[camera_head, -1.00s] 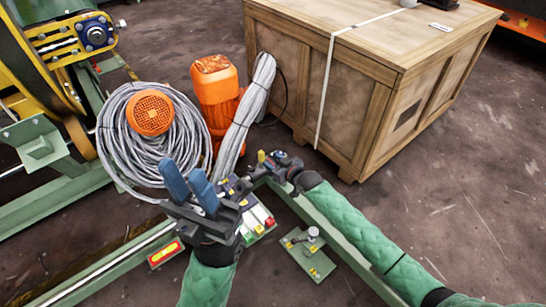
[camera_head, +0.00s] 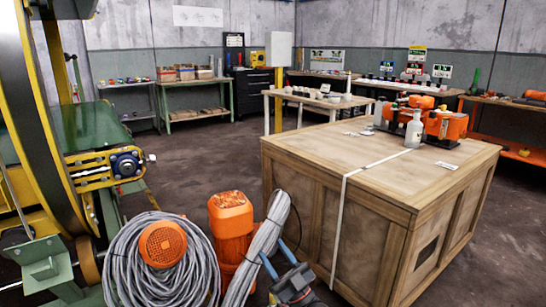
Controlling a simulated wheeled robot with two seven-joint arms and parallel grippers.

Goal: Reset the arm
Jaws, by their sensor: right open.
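My right gripper (camera_head: 277,257) shows at the bottom edge in the head view, in front of the wooden crate (camera_head: 325,235). Its two blue fingers are apart, with nothing seen between them. The rest of my right arm is cut off by the frame. My left gripper is out of the picture.
Orange motors (camera_head: 230,228) and a grey cable coil (camera_head: 160,262) stand at the lower left, close to my right gripper. A large yellow-rimmed wheel machine (camera_head: 30,120) fills the left side. A white bottle (camera_head: 414,130) and orange equipment (camera_head: 446,127) are on the crate. Workbenches line the back wall.

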